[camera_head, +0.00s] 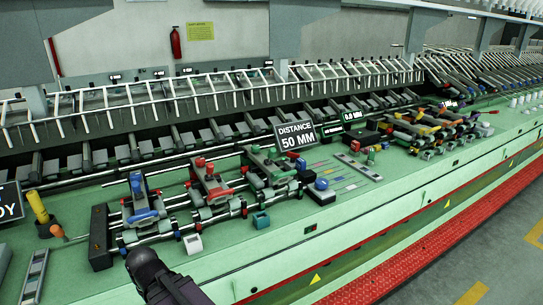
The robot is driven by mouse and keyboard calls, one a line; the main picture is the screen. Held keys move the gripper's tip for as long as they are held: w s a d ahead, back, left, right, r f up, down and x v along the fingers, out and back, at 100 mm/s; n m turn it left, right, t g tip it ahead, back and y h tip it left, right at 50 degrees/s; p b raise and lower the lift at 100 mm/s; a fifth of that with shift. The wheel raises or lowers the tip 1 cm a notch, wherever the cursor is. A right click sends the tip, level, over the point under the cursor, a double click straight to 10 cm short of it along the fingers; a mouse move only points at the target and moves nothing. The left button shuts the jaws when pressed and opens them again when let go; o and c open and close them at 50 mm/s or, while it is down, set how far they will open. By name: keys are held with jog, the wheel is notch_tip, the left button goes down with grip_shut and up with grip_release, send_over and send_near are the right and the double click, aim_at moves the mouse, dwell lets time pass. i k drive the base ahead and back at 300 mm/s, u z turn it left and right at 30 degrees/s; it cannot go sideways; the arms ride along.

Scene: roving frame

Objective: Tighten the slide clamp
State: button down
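A slide assembly with two parallel rails (178,227) lies on the green bench. It carries a carriage with a blue part (143,215), one with a red part (210,183) and a green one (268,165). I cannot tell which part is the slide clamp or how tight it is. The dark end of my arm, my gripper (146,266), shows at the bottom edge, in front of the blue carriage and apparently apart from it. Its fingers cannot be made out. A sign (295,136) reads "DISTANCE 50 MM", and a small display (354,115) beside it reads about 0.0 MM.
A yellow cylinder (38,207) stands at the left. A blue-topped dark block (321,191) and a flat grey tray (358,167) lie right of the rails. More coloured clamps (425,128) stand farther right. The bench's front strip (300,235) is mostly clear.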

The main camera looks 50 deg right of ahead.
aim_at(293, 156)
jog(key=u, duration=0.6)
jog(key=k, duration=1.35)
jog(key=z, duration=1.5)
jog(key=i, duration=0.5)
jog(key=u, duration=0.3)
